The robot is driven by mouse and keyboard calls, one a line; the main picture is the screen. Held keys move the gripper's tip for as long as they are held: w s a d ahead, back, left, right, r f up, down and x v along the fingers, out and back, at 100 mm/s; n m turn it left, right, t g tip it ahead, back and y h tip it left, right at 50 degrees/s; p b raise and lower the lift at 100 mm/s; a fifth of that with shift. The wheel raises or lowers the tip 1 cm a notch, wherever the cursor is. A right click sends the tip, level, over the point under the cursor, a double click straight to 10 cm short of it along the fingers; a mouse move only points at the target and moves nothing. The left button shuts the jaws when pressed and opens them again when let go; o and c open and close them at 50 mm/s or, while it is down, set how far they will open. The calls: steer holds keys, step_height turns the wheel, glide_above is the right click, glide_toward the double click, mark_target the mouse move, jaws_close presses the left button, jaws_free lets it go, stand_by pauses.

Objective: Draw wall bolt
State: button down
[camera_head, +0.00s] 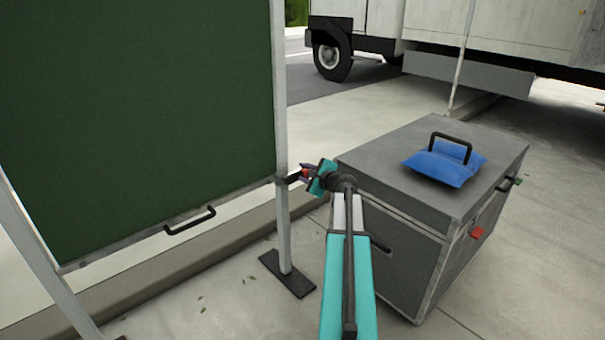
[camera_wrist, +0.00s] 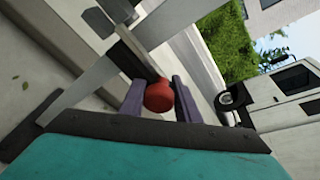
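The wall bolt is a dark bar (camera_wrist: 138,48) with a red knob (camera_wrist: 159,95) at its end. It is at the lower right corner of the green wall panel (camera_head: 140,100), beside the pale post (camera_head: 281,150). My gripper (camera_head: 305,173) reaches the knob from the right. In the wrist view my two grey-purple fingers (camera_wrist: 160,98) stand on either side of the knob, with no clear gap showing between them and it. The head view is too small to show the fingers' contact.
A grey chest (camera_head: 410,260) stands close to the right of my arm, with a blue cushion-like pad (camera_head: 440,166) and a black handle on its lid. The post's dark foot (camera_head: 288,274) is on the pavement. The panel has a black handle (camera_head: 190,221). A truck (camera_head: 450,40) stands behind.

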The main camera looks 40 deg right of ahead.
steer(key=d+p, duration=0.1)
steer(key=d, duration=0.1)
steer(key=shift+s+d, duration=0.15)
steer(key=shift+d, duration=0.2)
steer(key=c, duration=1.4)
jaws_free()
steer(key=shift+f, duration=0.1)
steer(key=p+v, duration=0.3)
steer(key=v, duration=1)
steer(key=shift+s+p, duration=0.35)
steer(key=shift+s, duration=0.05)
steer(key=shift+a, duration=0.1)
